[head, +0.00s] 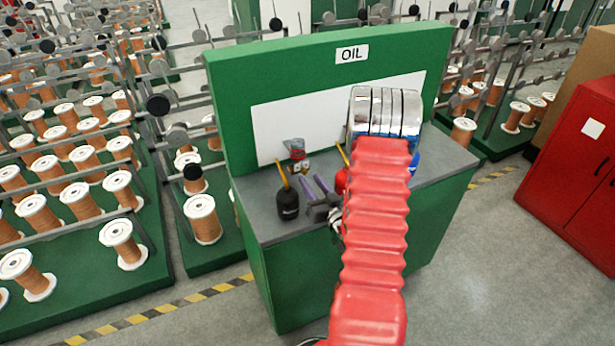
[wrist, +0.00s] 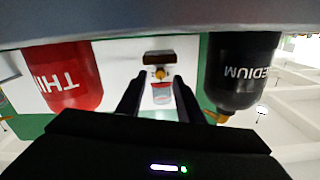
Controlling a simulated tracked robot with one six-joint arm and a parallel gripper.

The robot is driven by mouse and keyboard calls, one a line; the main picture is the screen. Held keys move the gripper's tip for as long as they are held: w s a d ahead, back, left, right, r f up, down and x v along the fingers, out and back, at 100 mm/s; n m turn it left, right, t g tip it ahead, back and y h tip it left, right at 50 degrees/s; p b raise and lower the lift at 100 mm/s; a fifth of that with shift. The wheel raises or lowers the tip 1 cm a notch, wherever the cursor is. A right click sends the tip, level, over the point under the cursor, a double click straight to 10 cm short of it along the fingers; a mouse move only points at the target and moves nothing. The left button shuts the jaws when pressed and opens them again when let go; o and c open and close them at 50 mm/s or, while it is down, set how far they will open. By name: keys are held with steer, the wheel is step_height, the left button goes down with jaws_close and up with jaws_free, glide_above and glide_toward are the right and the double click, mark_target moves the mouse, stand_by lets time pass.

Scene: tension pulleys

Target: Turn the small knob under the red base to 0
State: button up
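A small device with a red base (head: 297,154) and a grey upper part stands on the counter near the white panel. A small yellow-orange knob (wrist: 160,73) shows at the red base's lower side, in front of a brown block (wrist: 158,57). I cannot read the knob's setting or any marks. My gripper (head: 311,178) points toward the device. In the wrist view my gripper (wrist: 159,79) is open, with one finger on each side of the knob and nothing between them.
A black MEDIUM bottle (head: 288,204) and a red bottle (head: 341,182) flank my gripper closely. A blue bottle (head: 414,163) is farther right, partly behind my arm. The green OIL station (head: 325,62) has a grey counter (head: 265,226). A red cabinet (head: 570,150) stands at right.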

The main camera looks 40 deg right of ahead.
mark_target(305, 173)
steer(key=shift+x, duration=1.65)
steer(key=shift+c, duration=0.7)
jaws_close()
